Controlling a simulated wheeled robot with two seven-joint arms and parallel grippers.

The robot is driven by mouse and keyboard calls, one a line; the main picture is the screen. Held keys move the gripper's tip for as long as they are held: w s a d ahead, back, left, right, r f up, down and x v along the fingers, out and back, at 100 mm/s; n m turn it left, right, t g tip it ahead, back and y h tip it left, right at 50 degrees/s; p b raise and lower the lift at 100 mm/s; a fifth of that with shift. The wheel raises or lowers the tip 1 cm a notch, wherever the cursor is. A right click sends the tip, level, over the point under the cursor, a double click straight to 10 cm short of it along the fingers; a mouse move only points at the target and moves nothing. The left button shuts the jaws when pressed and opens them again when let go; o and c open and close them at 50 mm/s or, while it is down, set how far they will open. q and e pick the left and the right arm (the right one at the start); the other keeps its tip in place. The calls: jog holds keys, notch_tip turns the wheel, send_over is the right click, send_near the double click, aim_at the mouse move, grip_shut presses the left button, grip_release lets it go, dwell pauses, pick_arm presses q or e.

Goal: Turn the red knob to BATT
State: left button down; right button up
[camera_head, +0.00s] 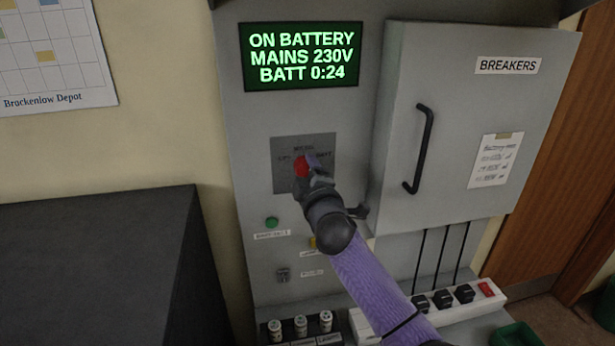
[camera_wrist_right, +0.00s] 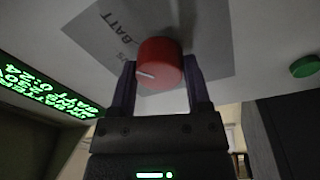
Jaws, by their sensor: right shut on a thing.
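The red knob (camera_head: 301,167) sits on a grey label plate (camera_head: 290,182) below the green-text display. The word BATT is printed on the plate to the right of the knob in the head view. My right gripper (camera_head: 312,170) is shut on the knob and partly covers it. In the right wrist view the red knob (camera_wrist_right: 160,62) lies between the two fingers of my right gripper (camera_wrist_right: 162,78). My left gripper is out of view.
The display (camera_head: 302,58) reads ON BATTERY, MAINS 230V, BATT 0:24. A closed breaker cabinet (camera_head: 455,130) with a black handle (camera_head: 425,150) stands out to the right. A green button (camera_head: 272,222) is at lower left. Black plugs (camera_head: 443,299) sit below right.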

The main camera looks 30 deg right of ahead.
jog(key=shift+m, duration=0.6)
jog(key=o, duration=1.3)
jog(key=shift+s, duration=0.1)
jog(key=b+v, duration=0.1)
jog(key=v, duration=0.8)
jog(key=shift+s+a+f, duration=0.1)
jog(key=shift+s+a, duration=0.1)
jog(key=shift+s, duration=0.15)
